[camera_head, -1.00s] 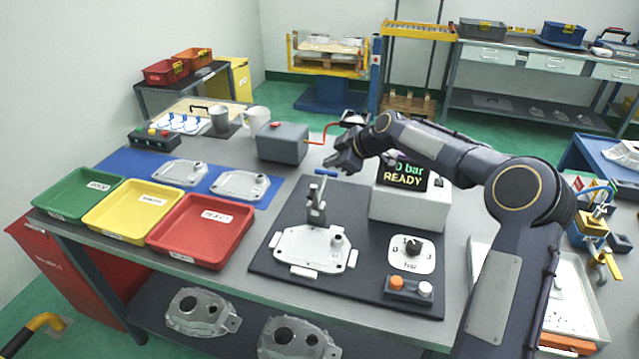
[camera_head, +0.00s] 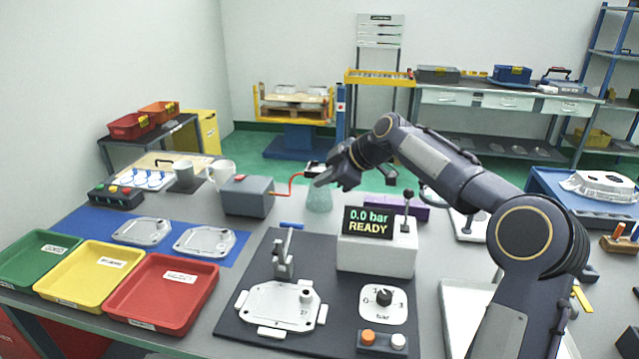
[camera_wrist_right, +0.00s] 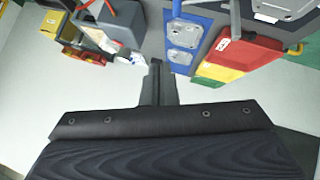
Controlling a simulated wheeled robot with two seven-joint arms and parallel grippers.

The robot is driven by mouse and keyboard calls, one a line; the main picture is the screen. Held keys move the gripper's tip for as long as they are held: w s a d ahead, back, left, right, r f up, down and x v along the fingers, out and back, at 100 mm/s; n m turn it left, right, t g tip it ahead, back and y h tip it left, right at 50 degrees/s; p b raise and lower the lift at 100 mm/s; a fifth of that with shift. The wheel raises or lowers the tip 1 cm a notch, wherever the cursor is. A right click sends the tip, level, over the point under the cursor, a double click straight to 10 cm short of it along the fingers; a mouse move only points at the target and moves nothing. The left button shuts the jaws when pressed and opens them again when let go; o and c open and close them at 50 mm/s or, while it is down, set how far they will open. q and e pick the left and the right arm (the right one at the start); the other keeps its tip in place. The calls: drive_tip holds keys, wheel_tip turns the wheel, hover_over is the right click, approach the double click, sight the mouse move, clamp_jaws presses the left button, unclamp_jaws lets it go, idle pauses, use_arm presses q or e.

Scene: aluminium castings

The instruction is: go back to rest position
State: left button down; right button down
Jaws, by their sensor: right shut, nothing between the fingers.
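My right arm comes in from the right in the head view, raised above the bench. Its right gripper (camera_head: 322,178) is shut and empty, held in the air near the red crank handle (camera_head: 290,183) of the grey box (camera_head: 247,196). I cannot tell whether it is apart from the handle in depth. In the right wrist view the shut fingers (camera_wrist_right: 156,75) point out over the bench with nothing between them. My left gripper is not in view.
A casting (camera_head: 277,305) sits on the dark mat beside the clamp (camera_head: 283,262). A pressure display (camera_head: 369,223) reads 0.0 bar READY. Green (camera_head: 22,283), yellow (camera_head: 118,250) and red (camera_head: 208,318) trays line the left. Two castings lie on the blue mat (camera_head: 85,222).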

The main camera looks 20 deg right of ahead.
idle(0.3)
drive_tip(key=s+a+m+g+h, duration=0.1)
drive_tip(key=s+a+m, duration=0.15)
drive_tip(key=s, duration=0.55)
drive_tip(key=s+a+m+h, duration=0.1)
drive_tip(key=s+a+m, duration=0.15)
drive_tip(key=s, duration=0.65)
drive_tip(key=s+a+f+m, duration=0.1)
drive_tip(key=s+f+m, duration=0.2)
drive_tip(key=s, duration=0.4)
drive_tip(key=s+a+f+m, duration=0.1)
drive_tip(key=s+f+m, duration=0.2)
drive_tip(key=s+f, duration=0.2)
drive_tip(key=s+a+f+m+g, duration=0.1)
drive_tip(key=s+f+m, duration=0.2)
drive_tip(key=s, duration=0.7)
drive_tip(key=shift+s+a+f+m, duration=0.3)
drive_tip(key=shift+s+f, duration=0.1)
drive_tip(key=shift+f, duration=0.35)
drive_tip(key=shift+d, duration=0.1)
